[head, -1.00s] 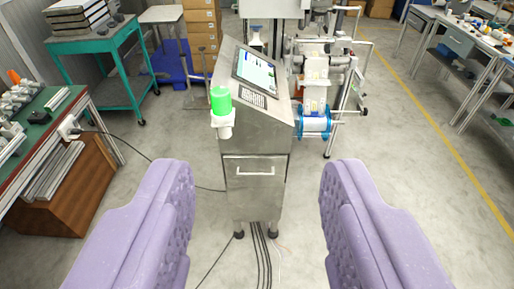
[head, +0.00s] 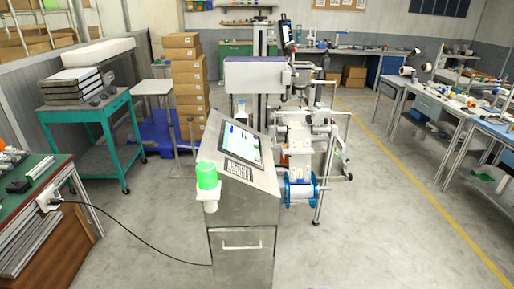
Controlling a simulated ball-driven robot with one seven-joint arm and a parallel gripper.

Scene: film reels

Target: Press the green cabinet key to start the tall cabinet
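The steel cabinet (head: 243,219) stands upright in the middle of the head view, with a slanted top and a front handle. A bright green cylinder-shaped key (head: 207,175) sits on a white holder (head: 210,193) at the cabinet's upper left side. A lit touch screen (head: 240,146) and a small dark keypad (head: 239,171) are on the slanted top. My gripper is not in view, so its opening and its place relative to the key are hidden. The cabinet's foot is cut off by the bottom edge.
A reel machine (head: 301,140) with a blue-rimmed spool (head: 300,190) stands just right of the cabinet. A teal trolley (head: 88,113) and stacked cartons (head: 183,75) are behind left. A black cable (head: 140,237) crosses the left floor. Floor at right (head: 385,220) is clear.

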